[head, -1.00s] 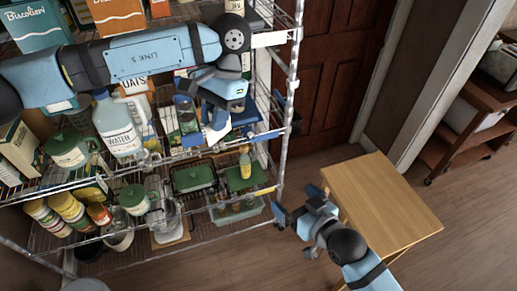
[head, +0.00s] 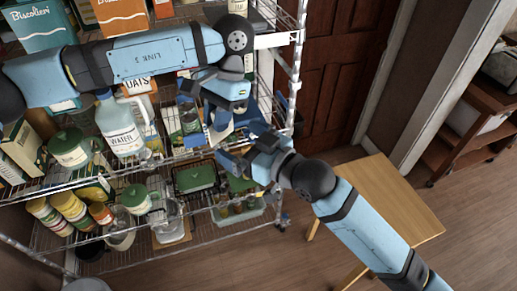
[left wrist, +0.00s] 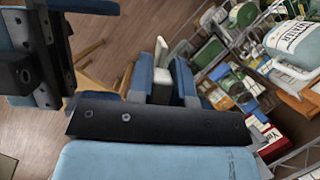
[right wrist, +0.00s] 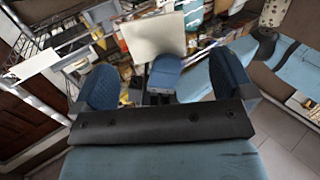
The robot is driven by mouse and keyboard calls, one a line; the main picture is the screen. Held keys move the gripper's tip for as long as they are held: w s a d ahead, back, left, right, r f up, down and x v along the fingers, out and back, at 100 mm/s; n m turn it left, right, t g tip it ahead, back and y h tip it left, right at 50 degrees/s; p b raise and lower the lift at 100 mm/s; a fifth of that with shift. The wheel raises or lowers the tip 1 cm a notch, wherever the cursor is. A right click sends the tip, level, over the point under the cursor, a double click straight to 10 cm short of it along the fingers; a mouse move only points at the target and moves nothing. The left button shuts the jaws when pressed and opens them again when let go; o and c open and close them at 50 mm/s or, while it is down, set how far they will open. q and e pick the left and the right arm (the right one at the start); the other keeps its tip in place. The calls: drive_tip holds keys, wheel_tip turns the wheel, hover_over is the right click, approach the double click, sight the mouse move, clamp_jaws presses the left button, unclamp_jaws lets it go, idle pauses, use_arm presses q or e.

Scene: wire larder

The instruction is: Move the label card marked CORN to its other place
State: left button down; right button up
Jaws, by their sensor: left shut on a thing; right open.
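A cream label card (right wrist: 155,35) is held by my left gripper (left wrist: 163,85); no lettering is visible on the face I see, so I cannot read CORN. In the left wrist view the card (left wrist: 161,83) shows as a pale strip between the blue fingers. In the head view the left gripper (head: 216,135) is in front of the wire shelving. My right gripper (head: 243,146) is open, close beside the left one. In the right wrist view the card stands ahead, between the lines of the right gripper's fingers (right wrist: 168,85); I see no contact with them.
The wire larder (head: 290,90) holds a water jug (head: 122,125), a green-lidded canister (head: 68,148), jars and green-lidded dishes (head: 196,177). A white tag (head: 277,40) is on an upper shelf edge. A small wooden table (head: 395,190) stands right, with open floor around.

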drive_tip(key=x, duration=0.7)
drive_tip(key=shift+s, duration=0.1)
drive_tip(key=c, duration=0.9)
use_arm(q)
drive_tip(key=c, duration=1)
unclamp_jaws()
drive_tip(key=shift+r, duration=0.1)
